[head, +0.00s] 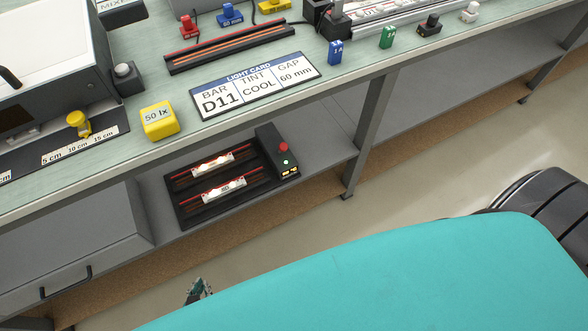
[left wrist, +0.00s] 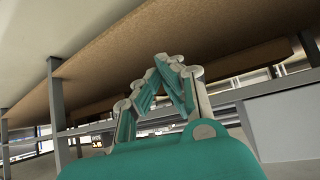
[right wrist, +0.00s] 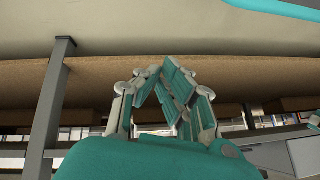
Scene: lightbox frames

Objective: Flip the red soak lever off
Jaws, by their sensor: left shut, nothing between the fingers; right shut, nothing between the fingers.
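A small red lever knob (head: 283,147) stands on the dark control box (head: 272,146) of a black unit (head: 190,217) on the lower shelf. A green light and small amber displays show on the box's front. Two bar-shaped lamps lie lit in the unit. My left gripper (head: 197,288) is at the bottom of the head view, in front of and below the shelf, well apart from the lever. In the left wrist view (left wrist: 168,62) its fingers meet and hold nothing. My right gripper (right wrist: 161,68) is also shut and empty in its wrist view; the head view does not show it.
The bench top (head: 165,150) overhangs the shelf (head: 325,142). A bench leg (head: 370,130) stands right of the unit, and a grey drawer cabinet (head: 75,235) stands left. On top are a light card (head: 257,85) and a yellow block (head: 158,121).

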